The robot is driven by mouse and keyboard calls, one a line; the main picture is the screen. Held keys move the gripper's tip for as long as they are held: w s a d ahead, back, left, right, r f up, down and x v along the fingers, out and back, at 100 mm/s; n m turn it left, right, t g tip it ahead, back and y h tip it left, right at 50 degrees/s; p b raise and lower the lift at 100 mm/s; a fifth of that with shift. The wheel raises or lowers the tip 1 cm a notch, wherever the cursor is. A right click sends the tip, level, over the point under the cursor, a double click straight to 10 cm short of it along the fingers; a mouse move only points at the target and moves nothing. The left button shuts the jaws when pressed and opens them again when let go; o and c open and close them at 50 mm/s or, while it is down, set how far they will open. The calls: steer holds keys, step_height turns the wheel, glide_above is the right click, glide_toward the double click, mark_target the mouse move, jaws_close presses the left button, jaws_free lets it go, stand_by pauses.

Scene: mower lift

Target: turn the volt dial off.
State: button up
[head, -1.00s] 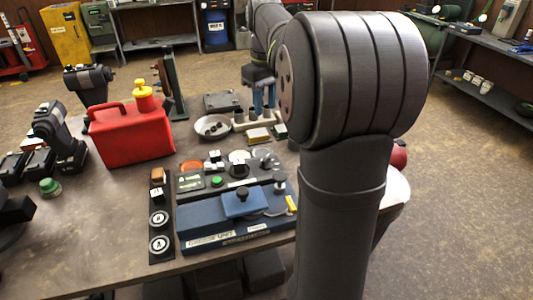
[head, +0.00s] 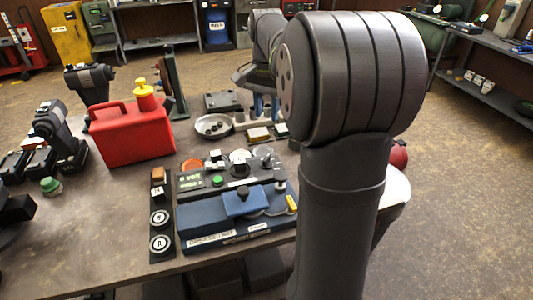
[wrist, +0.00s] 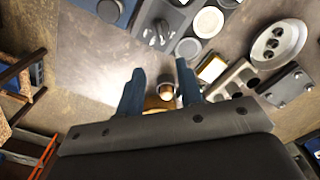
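A black control box (head: 190,184) stands behind the blue unit on the bench, with a green button (head: 217,181) on it. A dark knob (head: 239,168) with a pale top sits on its right part; it may be the volt dial, but I cannot read its label or setting. In the wrist view a dark knob (wrist: 157,34) shows at the upper middle, beyond my fingertips. My gripper (head: 266,103) is behind and right of the box, apart from it.
The blue unit (head: 205,222) lies in front of the box. A black strip with round white-faced parts (head: 160,218) is at its left. A red can (head: 130,135) stands at the back left. A bowl (head: 213,126) and a holed rack (wrist: 232,82) lie near my gripper.

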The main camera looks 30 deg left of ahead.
mark_target(267, 157)
step_height(267, 157, down, 15)
steer(key=shift+f, duration=0.1)
steer(key=shift+c, duration=0.4)
jaws_close()
